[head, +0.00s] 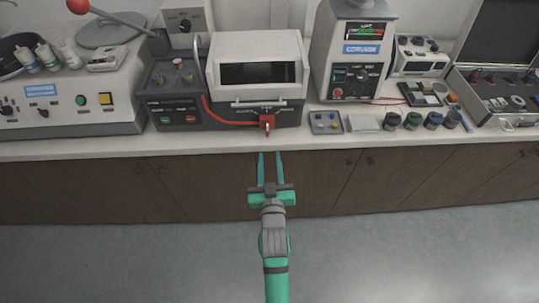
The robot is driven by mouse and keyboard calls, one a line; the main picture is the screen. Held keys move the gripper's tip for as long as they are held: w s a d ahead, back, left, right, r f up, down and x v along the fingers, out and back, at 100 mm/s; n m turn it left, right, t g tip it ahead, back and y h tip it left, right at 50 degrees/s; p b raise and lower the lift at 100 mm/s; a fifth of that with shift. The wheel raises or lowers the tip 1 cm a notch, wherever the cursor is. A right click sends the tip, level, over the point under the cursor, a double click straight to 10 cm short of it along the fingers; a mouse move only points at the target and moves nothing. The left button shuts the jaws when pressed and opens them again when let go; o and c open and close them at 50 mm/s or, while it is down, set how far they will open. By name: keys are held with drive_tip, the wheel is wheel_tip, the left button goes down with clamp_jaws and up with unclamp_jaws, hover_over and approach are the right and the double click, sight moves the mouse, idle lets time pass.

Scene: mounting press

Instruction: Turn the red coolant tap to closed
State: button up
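The red coolant tap (267,123) is a small red fitting at the lower front right of the mounting press (256,47). A red hose (227,119) runs from the press's left side to it. The tap's handle is too small to tell its position. My gripper (269,155) is open, with two green fingers spread apart. It is in front of the counter edge, just below the tap in the picture. Nothing shows between the fingers, and they appear apart from the tap.
The white counter (215,145) has wooden cabinets (110,185) below. Right of the press are a small tray (325,122), another machine (350,55), several jars (412,121) and an open case (500,85). The floor is clear.

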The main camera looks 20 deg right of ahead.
sight(267, 130)
idle(0.3)
drive_tip(key=shift+m, duration=0.6)
drive_tip(key=x, duration=1)
drive_tip(key=shift+w+r, duration=0.15)
drive_tip(key=shift+w, duration=0.25)
clamp_jaws()
